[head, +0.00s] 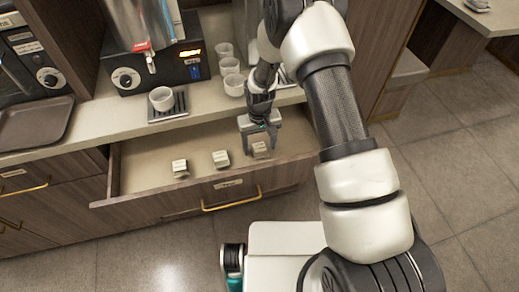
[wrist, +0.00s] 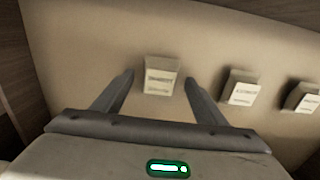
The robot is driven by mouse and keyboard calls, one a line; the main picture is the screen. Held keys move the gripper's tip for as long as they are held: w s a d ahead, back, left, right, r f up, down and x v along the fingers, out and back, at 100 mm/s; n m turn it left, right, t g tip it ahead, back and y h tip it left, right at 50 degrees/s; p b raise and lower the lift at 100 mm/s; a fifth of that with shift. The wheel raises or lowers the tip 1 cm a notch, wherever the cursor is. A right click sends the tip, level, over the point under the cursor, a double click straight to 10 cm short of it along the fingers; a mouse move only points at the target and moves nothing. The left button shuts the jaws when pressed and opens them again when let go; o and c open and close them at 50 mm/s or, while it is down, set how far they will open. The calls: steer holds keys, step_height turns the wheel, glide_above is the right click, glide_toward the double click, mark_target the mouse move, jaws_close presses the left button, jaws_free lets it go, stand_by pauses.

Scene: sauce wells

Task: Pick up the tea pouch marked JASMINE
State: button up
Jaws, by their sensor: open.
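Three small pale tea pouches stand in a row inside the open drawer. The right pouch (head: 261,150) in the head view is the one between my gripper's fingers in the wrist view (wrist: 160,82). The middle pouch (head: 220,158) also shows in the wrist view (wrist: 240,92), and the left pouch (head: 180,168) is at that view's right edge (wrist: 303,98). Their printed labels are too blurred to tell which is JASMINE. My gripper (head: 260,143) is open and empty above the right pouch, its fingers (wrist: 160,77) on either side with gaps.
The open drawer (head: 140,182) has a wooden front with a brass handle (head: 231,205); its floor is otherwise bare. The counter above holds a drink dispenser (head: 160,72), a cup (head: 161,98) on a drip tray, more cups (head: 229,66) and a brown tray (head: 35,124).

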steer(key=shift+f, duration=0.3)
steer(key=c, duration=1.1)
